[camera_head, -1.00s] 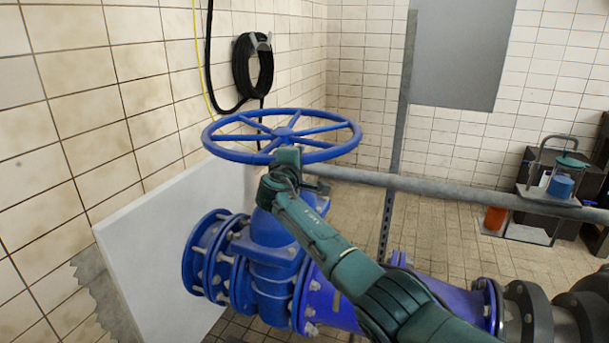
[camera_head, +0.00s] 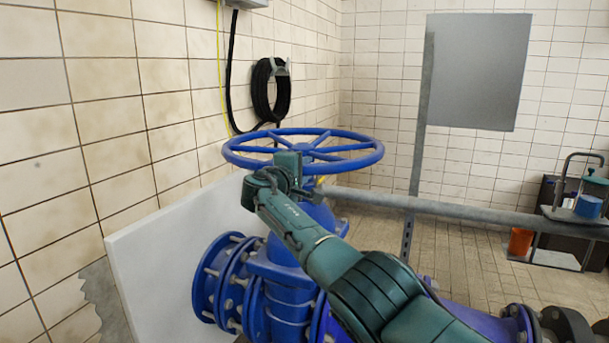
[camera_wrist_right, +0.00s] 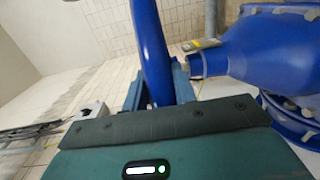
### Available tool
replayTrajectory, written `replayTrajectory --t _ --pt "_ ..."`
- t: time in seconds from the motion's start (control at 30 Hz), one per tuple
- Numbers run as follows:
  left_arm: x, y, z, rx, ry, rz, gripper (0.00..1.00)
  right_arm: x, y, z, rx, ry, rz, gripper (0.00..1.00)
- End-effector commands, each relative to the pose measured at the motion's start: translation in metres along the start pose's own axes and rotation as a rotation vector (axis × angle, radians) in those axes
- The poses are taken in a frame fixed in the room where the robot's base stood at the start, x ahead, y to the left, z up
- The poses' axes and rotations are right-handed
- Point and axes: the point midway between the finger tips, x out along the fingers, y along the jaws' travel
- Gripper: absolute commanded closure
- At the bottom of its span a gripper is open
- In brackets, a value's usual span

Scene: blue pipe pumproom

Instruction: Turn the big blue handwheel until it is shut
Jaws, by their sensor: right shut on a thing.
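The big blue handwheel (camera_head: 350,162) lies level on top of the blue valve (camera_head: 285,265) in the head view. My right gripper (camera_head: 288,166) is at the near rim, left of the hub, with my green arm reaching in from the lower right. In the right wrist view the rim (camera_wrist_right: 150,45) runs down between the two fingers (camera_wrist_right: 157,88), which are shut on it. The gripper hides a short piece of the near rim and part of the valve neck. My left gripper is not in view.
A grey horizontal rail (camera_head: 440,208) and upright post (camera_head: 416,150) stand right of the wheel. A white panel (camera_head: 150,265) leans near the left wall. A coiled black hose (camera_head: 270,90) hangs behind.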

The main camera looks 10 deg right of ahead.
Motion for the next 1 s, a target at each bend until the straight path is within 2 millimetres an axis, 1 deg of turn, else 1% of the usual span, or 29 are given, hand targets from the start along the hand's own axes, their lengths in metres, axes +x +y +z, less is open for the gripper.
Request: replayTrajectory --t 0.03,0.43,0.47,0.5,0.7,1.0 --pt "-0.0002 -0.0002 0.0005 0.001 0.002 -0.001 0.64 -0.0010 -0.0023 -0.0015 0.000 0.002 -0.003 1.00" --pt "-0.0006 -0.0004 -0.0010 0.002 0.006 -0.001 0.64 -0.0009 -0.0011 -0.0015 0.002 0.002 -0.002 1.00" --pt "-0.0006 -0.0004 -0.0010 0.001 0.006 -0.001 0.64 -0.0009 -0.0010 -0.0015 0.002 0.002 -0.002 0.71" --pt "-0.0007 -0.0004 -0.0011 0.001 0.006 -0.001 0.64 -0.0008 -0.0010 -0.0014 0.002 0.002 -0.002 0.67" --pt "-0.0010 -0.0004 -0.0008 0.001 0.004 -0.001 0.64 -0.0004 -0.0002 -0.0008 0.002 0.000 -0.001 0.51" --pt "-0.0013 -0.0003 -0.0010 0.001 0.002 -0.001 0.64 -0.0009 0.0002 -0.0006 0.001 0.000 0.000 0.51"
